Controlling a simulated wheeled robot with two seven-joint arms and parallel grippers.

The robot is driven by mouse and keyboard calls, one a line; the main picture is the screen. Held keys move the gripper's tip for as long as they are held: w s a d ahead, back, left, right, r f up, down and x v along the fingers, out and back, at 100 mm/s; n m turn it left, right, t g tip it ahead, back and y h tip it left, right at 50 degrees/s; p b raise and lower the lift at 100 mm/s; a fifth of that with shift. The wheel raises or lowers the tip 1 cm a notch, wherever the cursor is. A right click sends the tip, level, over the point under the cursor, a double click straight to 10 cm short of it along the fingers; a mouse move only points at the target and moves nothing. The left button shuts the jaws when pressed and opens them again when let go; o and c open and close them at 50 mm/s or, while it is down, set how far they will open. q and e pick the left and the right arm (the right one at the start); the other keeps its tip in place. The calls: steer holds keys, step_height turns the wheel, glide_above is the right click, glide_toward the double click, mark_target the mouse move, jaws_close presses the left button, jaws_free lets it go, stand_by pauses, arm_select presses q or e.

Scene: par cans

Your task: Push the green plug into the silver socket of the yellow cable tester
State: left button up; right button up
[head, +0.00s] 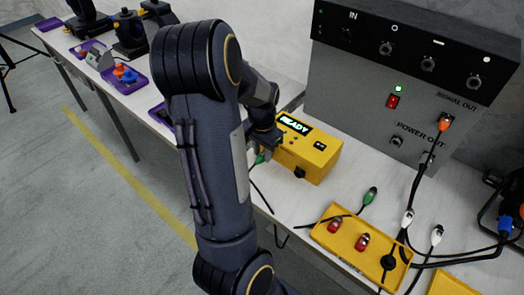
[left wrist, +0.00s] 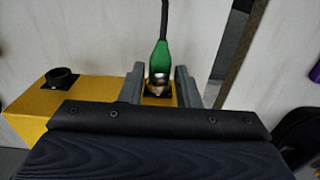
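The yellow cable tester (head: 312,160) stands near the table's front edge, with a lit READY display. My left gripper (head: 264,142) is at its left end. In the left wrist view, a green plug (left wrist: 161,58) stands between the two fingers of my left gripper (left wrist: 160,80), its cable running upward. Narrow gaps show on both sides of the plug, so the fingers look open around it. Its metal tip is at the silver socket (left wrist: 156,91) on the yellow tester (left wrist: 32,117); how deep it sits I cannot tell. My right gripper is out of view.
A second green plug (head: 370,196) lies on the table, right of the tester. A yellow tray (head: 345,250) with red connectors is in front. A grey power box (head: 360,100) stands behind. Purple trays (head: 130,82) are at the far left.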

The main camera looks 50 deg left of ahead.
arm_select(q)
steer(key=o, duration=0.3)
steer(key=shift+r, duration=0.1)
step_height(320, 180, up, 8)
steer(key=shift+s+f+p, duration=0.1)
steer(key=shift+f+p, duration=0.1)
steer(key=shift+p, duration=0.1)
steer(key=shift+d, duration=0.15)
steer(key=s+d+r+t+h, duration=0.1)
steer(key=s+d, duration=0.1)
steer(key=d, duration=0.6)
steer(key=s+d+r+t+h, duration=0.1)
steer(key=s+d+r+t, duration=0.1)
steer(key=d, duration=0.7)
steer(key=s+d+r+m+t+h, duration=0.1)
steer(key=s+d, duration=0.3)
steer(key=d, duration=0.5)
steer(key=shift+s+r+t+h, duration=0.3)
steer(key=shift+t+h, duration=0.1)
steer(key=shift+t, duration=0.3)
